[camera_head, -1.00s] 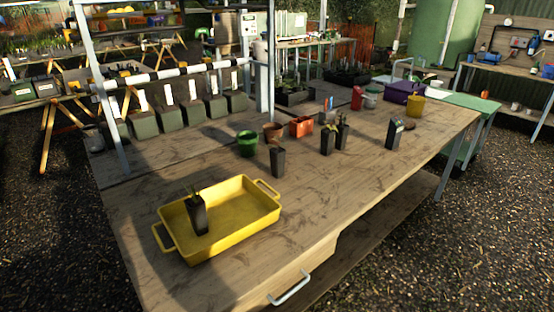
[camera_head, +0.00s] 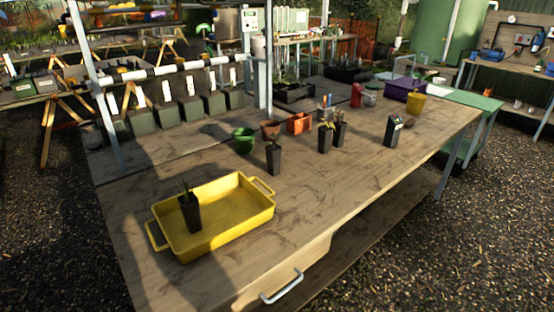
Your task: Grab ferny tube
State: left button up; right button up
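Several black tubes with seedlings stand upright on the wooden bench. One black tube (camera_head: 190,212) stands in the yellow tray (camera_head: 249,221) at the front left, with a thin dark plant. Another tube (camera_head: 274,158) stands mid-bench with a small sprig. Two tubes stand close together farther right, the front tube (camera_head: 325,141) with broader leaves and the tube (camera_head: 341,133) behind it. One more tube (camera_head: 392,131) stands at the right with a pale label. I cannot tell for sure which plant is ferny. Neither of my grippers is in view.
The bench (camera_head: 330,190) is clear at its front right. A green pot (camera_head: 244,141), a terracotta pot (camera_head: 270,129), an orange container (camera_head: 299,123), a red bottle (camera_head: 356,95), a purple crate (camera_head: 404,91) and a yellow pot (camera_head: 415,104) stand farther back. A drawer handle (camera_head: 282,288) juts from the front.

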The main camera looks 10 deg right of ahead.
aim_at(274, 160)
jog(key=i+l+u, duration=0.15)
jog(key=l, duration=0.55)
jog(key=i+l+u, duration=0.15)
jog(key=l, duration=0.55)
jog(key=i+l+u, duration=0.1)
jog(key=l, duration=0.65)
jog(key=l+u, duration=0.15)
jog(key=l, duration=0.6)
jog(key=i, duration=0.05)
